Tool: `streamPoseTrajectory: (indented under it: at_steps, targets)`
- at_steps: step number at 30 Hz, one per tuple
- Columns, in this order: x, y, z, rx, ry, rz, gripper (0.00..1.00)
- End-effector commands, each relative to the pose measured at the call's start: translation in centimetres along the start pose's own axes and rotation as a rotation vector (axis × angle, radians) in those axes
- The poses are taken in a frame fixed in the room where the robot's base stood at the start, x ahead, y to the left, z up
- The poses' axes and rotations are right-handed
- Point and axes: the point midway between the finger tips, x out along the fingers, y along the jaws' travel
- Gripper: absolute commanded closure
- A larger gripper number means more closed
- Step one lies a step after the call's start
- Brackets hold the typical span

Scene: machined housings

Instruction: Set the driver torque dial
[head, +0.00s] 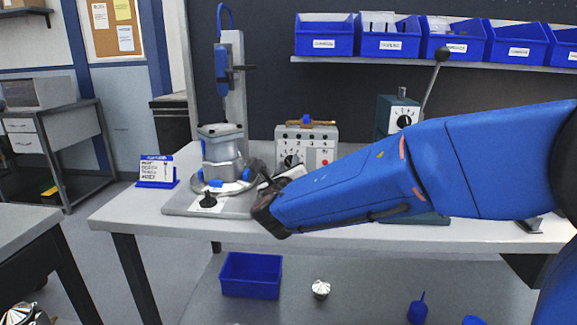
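A grey controller box (318,147) stands on the workbench behind my arm, with a row of digits on its upper face. A round black-and-white dial (290,161) sits low on its front left; its setting is too small to read. The blue driver (222,65) hangs upright on a grey column to the left. My blue arm reaches in from the right. My gripper (262,178) is in front of and below the dial, near the right side of the round fixture. Its fingers are small and partly hidden, so I cannot tell whether they touch anything.
A metal housing (222,152) sits on the round fixture, left of my gripper. A blue-framed card (157,171) stands at the bench's left. A green-grey lever machine (398,115) stands behind my arm. Blue bins (325,36) line the shelf above.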

Motion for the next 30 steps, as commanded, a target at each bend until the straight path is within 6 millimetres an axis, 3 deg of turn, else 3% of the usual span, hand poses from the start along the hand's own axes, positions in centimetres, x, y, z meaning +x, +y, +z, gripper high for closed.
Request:
streamPoseTrajectory:
  at_steps: [8,12,22,30]
  targets:
    - [0.15,0.0,-0.02,0.0,0.0,0.0,0.71]
    - [0.14,0.01,-0.01,0.0,0.0,0.0,1.0]
    - [0.13,-0.01,0.0,0.02,0.0,0.0,1.0]
    - [0.13,-0.16,-0.01,0.156,0.0,0.0,1.0]
